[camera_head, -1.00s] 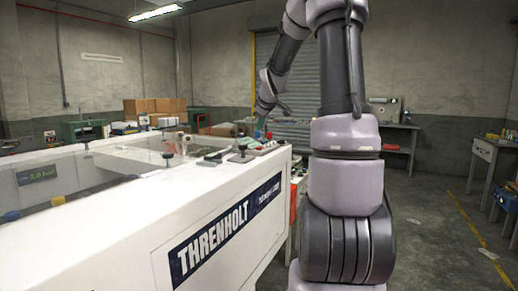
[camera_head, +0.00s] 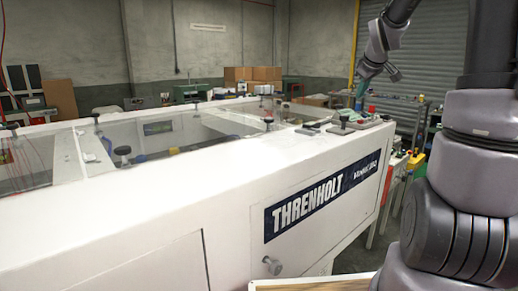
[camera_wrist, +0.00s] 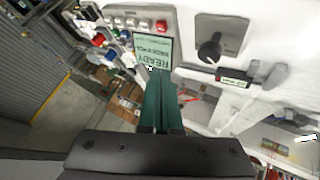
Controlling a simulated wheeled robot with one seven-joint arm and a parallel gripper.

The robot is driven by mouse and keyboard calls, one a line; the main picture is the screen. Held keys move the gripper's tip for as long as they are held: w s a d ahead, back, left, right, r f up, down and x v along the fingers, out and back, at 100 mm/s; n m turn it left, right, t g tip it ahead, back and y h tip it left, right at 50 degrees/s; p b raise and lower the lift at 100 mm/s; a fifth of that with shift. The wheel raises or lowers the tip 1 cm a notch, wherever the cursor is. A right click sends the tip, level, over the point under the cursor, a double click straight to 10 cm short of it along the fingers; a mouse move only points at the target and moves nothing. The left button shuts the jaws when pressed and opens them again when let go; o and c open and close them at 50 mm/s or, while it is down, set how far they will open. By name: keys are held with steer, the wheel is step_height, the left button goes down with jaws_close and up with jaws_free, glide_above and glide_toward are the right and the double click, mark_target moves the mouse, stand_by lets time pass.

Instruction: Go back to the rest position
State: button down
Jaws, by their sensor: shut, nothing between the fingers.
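My gripper (camera_wrist: 158,78) shows in the wrist view with its two green fingers together and nothing between them. Its fingertips point toward a control panel with a green display (camera_wrist: 152,52) reading "READY". I cannot tell whether the fingertips touch the panel. In the head view my gripper (camera_head: 360,100) is small, above the far right end of the white Threnholt machine (camera_head: 215,160). My arm stands bent at the right of the head view.
Cardboard boxes (camera_head: 252,73) stand behind the machine. A wooden edge (camera_head: 315,285) is at the bottom of the head view. Grey floor lies beyond the panel's edge.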

steer(key=s+a+m+y, duration=0.1)
steer(key=s+a+m, duration=0.2)
steer(key=s, duration=0.7)
steer(key=s+a+r+m+g+y, duration=0.1)
steer(key=s+a+m, duration=0.2)
steer(key=s+a, duration=0.3)
steer(key=s+a+m+y, duration=0.1)
steer(key=s+a+m, duration=0.2)
steer(key=s, duration=1.1)
steer(key=shift+s+a+r+y, duration=0.3)
steer(key=shift+s+a, duration=0.1)
steer(key=shift+a, duration=0.75)
